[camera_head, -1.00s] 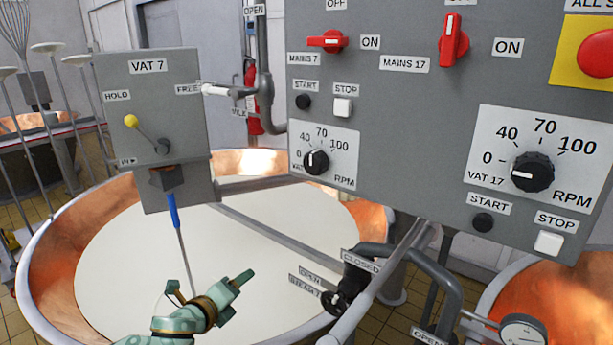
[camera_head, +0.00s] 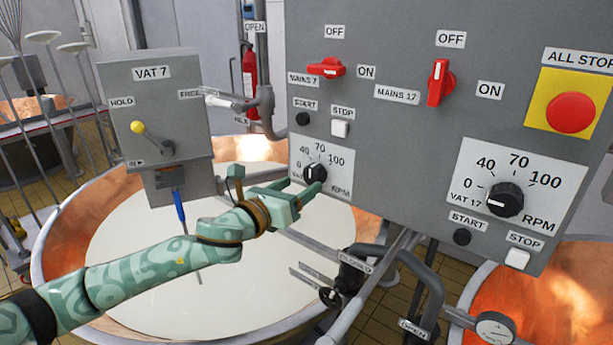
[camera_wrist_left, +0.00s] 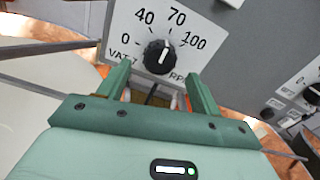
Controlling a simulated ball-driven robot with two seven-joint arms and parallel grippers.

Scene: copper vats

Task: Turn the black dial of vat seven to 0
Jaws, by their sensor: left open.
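The black dial of vat seven (camera_head: 315,173) is on a white RPM plate, low on the left of the large grey panel. In the left wrist view the same dial (camera_wrist_left: 158,57) stands just beyond my fingertips, with 0, 40, 70 and 100 around it. Its white mark points up, roughly toward 70. My left gripper (camera_head: 299,187) is open and empty, in front of the plate's lower part. In the left wrist view its fingers (camera_wrist_left: 157,76) stand apart, below and either side of the dial, not closed on it. My right gripper is not in view.
A similar vat 17 dial (camera_head: 505,199) is at right on the panel. Red mains switches (camera_head: 326,68), (camera_head: 440,83), a white stop button (camera_head: 340,129) and the red all-stop button (camera_head: 571,112) are above. Pipes (camera_head: 350,285) run below. The vat (camera_head: 150,250) lies under my arm.

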